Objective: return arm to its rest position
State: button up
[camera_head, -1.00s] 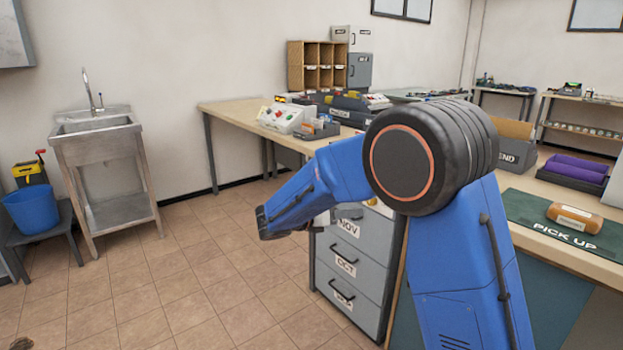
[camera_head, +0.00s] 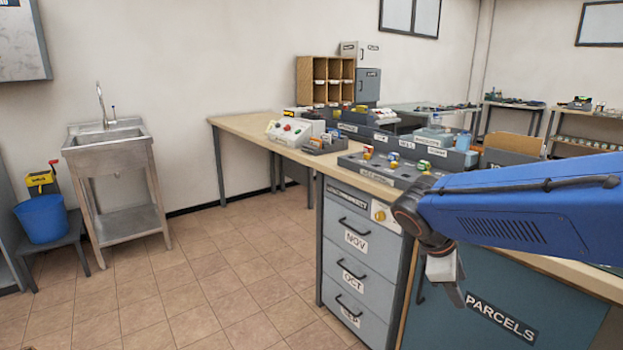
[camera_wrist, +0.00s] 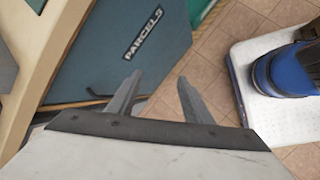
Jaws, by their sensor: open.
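My blue arm reaches in from the right in the head view, over the workbench (camera_head: 580,275).
A grey drawer unit (camera_head: 352,262) labelled NOV and OCT stands left of the gripper. A sink (camera_head: 110,155) and a blue bucket (camera_head: 42,218) stand far left. Tiled floor (camera_head: 215,285) between is clear. Trays and small items crowd the bench top.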

jog(key=s+a+f+m+t+y, duration=0.1)
jog(key=s+m+y, duration=0.2)
jog(key=s+m, duration=0.3)
jog(key=s+a+f+m+t+y, duration=0.1)
jog(key=s+a+m+y, duration=0.1)
jog(key=s+m, duration=0.4)
jog(key=shift+s+f+m+t+y, duration=0.3)
jog(key=shift+s+f+t+y, duration=0.15)
jog(key=shift+s, duration=1.8)
jog(key=shift+a, duration=0.1)
